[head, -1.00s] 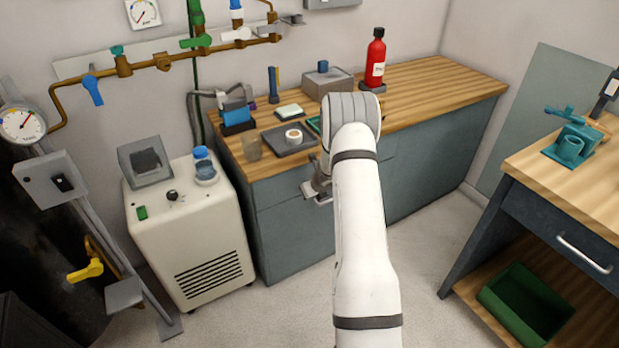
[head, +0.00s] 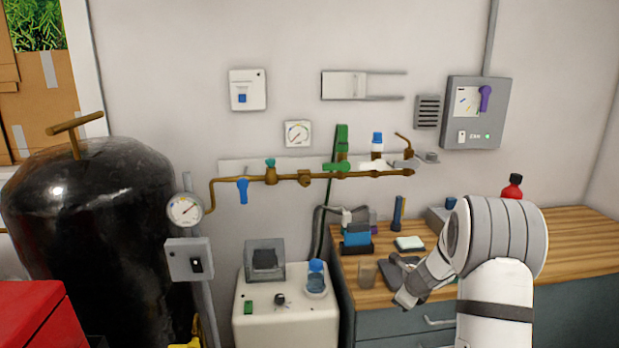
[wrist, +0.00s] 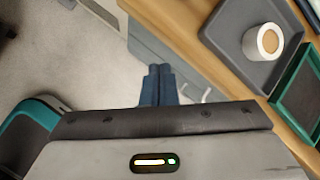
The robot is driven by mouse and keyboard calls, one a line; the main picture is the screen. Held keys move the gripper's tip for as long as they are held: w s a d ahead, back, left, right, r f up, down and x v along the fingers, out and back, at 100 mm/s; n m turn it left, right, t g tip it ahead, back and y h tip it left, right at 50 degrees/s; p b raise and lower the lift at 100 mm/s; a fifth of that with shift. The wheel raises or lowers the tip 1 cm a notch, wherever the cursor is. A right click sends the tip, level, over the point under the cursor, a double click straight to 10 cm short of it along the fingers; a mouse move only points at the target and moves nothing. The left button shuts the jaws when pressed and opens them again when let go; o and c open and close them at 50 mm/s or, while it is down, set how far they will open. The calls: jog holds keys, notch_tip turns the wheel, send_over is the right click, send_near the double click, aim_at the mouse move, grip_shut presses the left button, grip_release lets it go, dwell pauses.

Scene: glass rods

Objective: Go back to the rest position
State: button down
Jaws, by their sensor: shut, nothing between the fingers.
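My gripper (wrist: 158,70) points down in the wrist view, its two dark fingertips together with nothing between them. It is beside the front edge of the wooden counter, with the floor and a drawer front beyond the fingertips. In the head view my gripper (head: 405,298) shows small at the end of my white arm, in front of the counter (head: 575,233). My arm rises at the lower right and bends left at the wrist; the fingertips are hard to make out there.
A beige machine (head: 262,326) stands left of the counter. A black tank (head: 95,235) and brass pipes (head: 330,176) are farther left and above.

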jog(key=s+a+r+n+g, duration=0.2)
jog(key=s+a+r+n, duration=0.8)
jog(key=s+r+n, duration=0.4)
jog(key=s+r+n+h, duration=0.1)
jog(key=s+r+n, duration=0.1)
jog(key=s+n, duration=0.4)
jog(key=s+a+r+n+g+h+p, duration=0.1)
jog(key=s+n, duration=0.4)
jog(key=s, duration=1.1)
jog(key=shift+s+r+n, duration=0.35)
jog(key=shift+r+n, duration=0.05)
jog(key=shift+r, duration=0.05)
jog(key=shift+a, duration=0.1)
